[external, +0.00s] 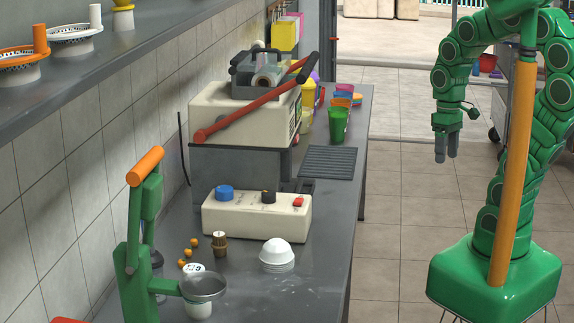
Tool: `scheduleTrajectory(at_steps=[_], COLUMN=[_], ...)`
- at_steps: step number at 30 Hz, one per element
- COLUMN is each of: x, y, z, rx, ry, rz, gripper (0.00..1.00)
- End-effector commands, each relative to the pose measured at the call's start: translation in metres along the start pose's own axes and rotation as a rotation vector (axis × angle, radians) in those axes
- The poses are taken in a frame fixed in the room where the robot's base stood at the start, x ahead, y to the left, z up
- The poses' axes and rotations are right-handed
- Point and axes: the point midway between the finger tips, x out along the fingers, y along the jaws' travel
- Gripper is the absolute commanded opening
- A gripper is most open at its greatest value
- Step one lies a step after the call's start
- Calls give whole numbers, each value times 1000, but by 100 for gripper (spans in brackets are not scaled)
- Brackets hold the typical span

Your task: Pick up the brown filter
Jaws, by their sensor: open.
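A small brown ribbed piece with a pale knob on top, which looks like the brown filter (220,246), stands upright on the grey counter (245,298). It is in front of the cream control box and left of a stack of white domed pieces. My gripper (446,157) hangs fingers down at the upper right, over the floor beyond the counter's right edge. It is open and empty, well apart from the brown filter.
Near the filter are small orange balls (187,253), a white lidded tub (194,269), white domed pieces (277,253) and the control box (256,215). A green hand press (134,250) stands at the front left. The sugarcane press (240,125) and cups (338,124) stand farther back.

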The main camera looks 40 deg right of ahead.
Motion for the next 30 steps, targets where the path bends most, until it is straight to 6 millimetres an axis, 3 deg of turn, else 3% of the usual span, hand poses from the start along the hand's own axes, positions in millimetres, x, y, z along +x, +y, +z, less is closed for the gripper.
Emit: scheduleTrajectory(at_steps=[6,13,23,30], x=[7,13,26,28], y=[-37,-69,-51,-71], z=[-66,-118,-203,-282], rx=[-324,-585,-959,-1369], ry=[109,212,259,269], rz=[-50,-59,265,578], gripper=[69,69,69,69])
